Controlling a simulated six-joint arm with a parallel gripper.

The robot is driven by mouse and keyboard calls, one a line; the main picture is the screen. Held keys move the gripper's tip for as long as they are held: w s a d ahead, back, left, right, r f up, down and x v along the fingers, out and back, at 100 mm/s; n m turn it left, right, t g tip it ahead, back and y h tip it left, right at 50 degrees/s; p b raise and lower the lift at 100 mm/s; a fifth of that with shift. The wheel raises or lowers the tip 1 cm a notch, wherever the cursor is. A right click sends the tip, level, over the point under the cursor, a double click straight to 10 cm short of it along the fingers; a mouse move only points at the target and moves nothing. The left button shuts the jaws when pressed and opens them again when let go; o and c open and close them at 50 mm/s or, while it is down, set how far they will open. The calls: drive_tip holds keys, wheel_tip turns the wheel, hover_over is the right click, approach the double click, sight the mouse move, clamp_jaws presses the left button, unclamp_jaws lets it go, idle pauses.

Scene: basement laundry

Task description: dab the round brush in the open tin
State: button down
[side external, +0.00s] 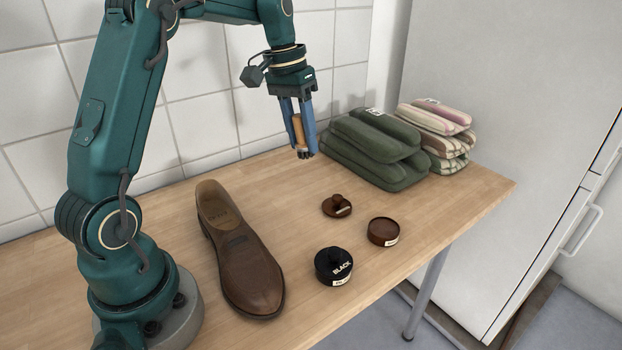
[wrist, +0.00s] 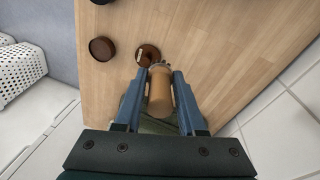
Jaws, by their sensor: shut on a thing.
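My gripper (side external: 303,150) is shut on the round brush (side external: 298,130), held by its tan handle with dark bristles pointing down, well above the table. In the wrist view the brush (wrist: 160,95) sits between the blue fingers (wrist: 158,76). An open brown tin (side external: 383,232) with dark brown contents stands at the table's front right; it also shows in the wrist view (wrist: 102,48). A brown knobbed lid (side external: 337,207) lies behind and left of it; in the wrist view this lid (wrist: 147,54) appears just beyond the bristles. The bristles touch neither.
A closed black tin (side external: 333,267) with a knobbed lid and a "BLACK" label stands in front. A brown leather shoe (side external: 240,250) lies at left. Folded green cloths (side external: 375,150) and striped cloths (side external: 440,135) are stacked at the back right. Bare wood lies between shoe and tins.

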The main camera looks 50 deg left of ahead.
drive_tip(key=w+d+f+m+h, duration=0.1)
drive_tip(key=w+d+f, duration=0.1)
drive_tip(key=w+d, duration=0.35)
drive_tip(key=w+d+f+m+h, duration=0.1)
drive_tip(key=w+d+f, duration=0.1)
drive_tip(key=d, duration=0.7)
drive_tip(key=shift+t, duration=0.3)
drive_tip(key=shift+s+a+f, duration=0.1)
drive_tip(key=shift+s+f, duration=0.05)
drive_tip(key=shift+f, duration=1.3)
drive_tip(key=shift+s+f, duration=0.1)
drive_tip(key=shift+f, duration=1.3)
drive_tip(key=shift+f, duration=0.75)
wheel_tip(320, 180, up, 7)
drive_tip(key=shift+r, duration=0.1)
